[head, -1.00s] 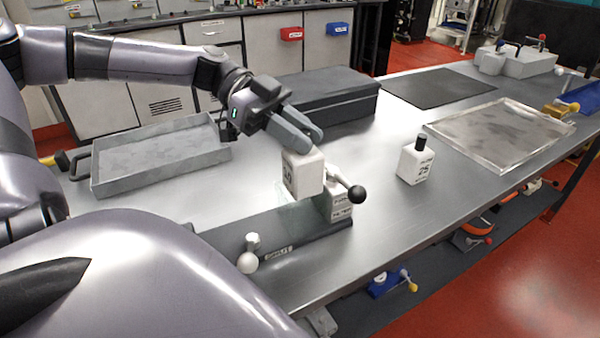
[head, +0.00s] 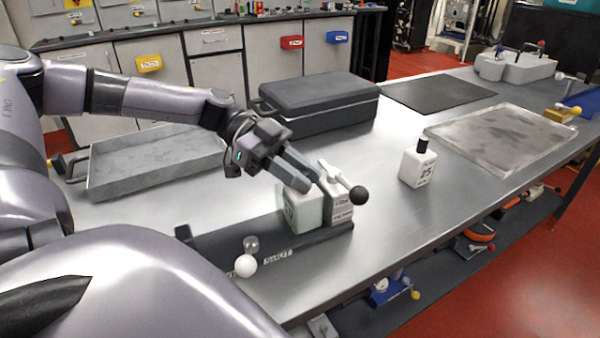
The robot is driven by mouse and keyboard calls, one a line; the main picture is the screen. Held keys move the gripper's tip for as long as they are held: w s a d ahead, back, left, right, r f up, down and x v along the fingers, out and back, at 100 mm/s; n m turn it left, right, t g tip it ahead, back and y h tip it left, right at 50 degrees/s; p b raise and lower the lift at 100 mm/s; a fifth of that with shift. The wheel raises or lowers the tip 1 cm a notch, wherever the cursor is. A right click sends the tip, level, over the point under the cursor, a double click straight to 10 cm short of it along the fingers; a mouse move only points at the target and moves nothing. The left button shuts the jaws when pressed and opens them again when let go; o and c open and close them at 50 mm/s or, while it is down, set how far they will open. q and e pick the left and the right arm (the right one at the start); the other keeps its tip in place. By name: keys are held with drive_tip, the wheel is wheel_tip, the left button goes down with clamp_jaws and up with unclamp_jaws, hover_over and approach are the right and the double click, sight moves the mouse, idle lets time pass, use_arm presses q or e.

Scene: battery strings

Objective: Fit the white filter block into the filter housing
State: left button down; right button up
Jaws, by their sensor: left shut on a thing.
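My left gripper (head: 308,181) comes in from the left and is shut on the white filter block (head: 304,212), gripping it near its top. The block looks upright and sits low at the right part of the dark filter housing (head: 225,247), close beside the housing's white end piece (head: 341,207). A pale greenish, see-through part seems to cover some of the block. I cannot tell whether the block rests fully on the housing floor. A lever with a black ball (head: 358,195) stands at the end piece. My right gripper is not in view.
A white knob (head: 245,265) sits at the housing's near left end. A white bottle-like block marked 25 (head: 416,166) stands to the right. A grey tray (head: 155,160), a dark case (head: 320,100), a black mat (head: 438,91) and a metal tray (head: 500,138) lie around. Bare table lies between them.

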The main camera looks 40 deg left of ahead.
use_arm(q)
drive_tip(key=c, duration=0.9)
unclamp_jaws()
drive_tip(key=shift+c, duration=0.2)
drive_tip(key=shift+r+p, duration=0.2)
drive_tip(key=shift+p, duration=0.1)
drive_tip(key=p+v, duration=0.2)
drive_tip(key=v, duration=0.3)
drive_tip(key=shift+a+r, duration=0.1)
drive_tip(key=v, duration=0.6)
drive_tip(key=shift+a+p, duration=0.35)
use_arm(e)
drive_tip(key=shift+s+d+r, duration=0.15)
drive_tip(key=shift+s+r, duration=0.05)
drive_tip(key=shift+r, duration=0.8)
use_arm(q)
drive_tip(key=shift+s, duration=0.1)
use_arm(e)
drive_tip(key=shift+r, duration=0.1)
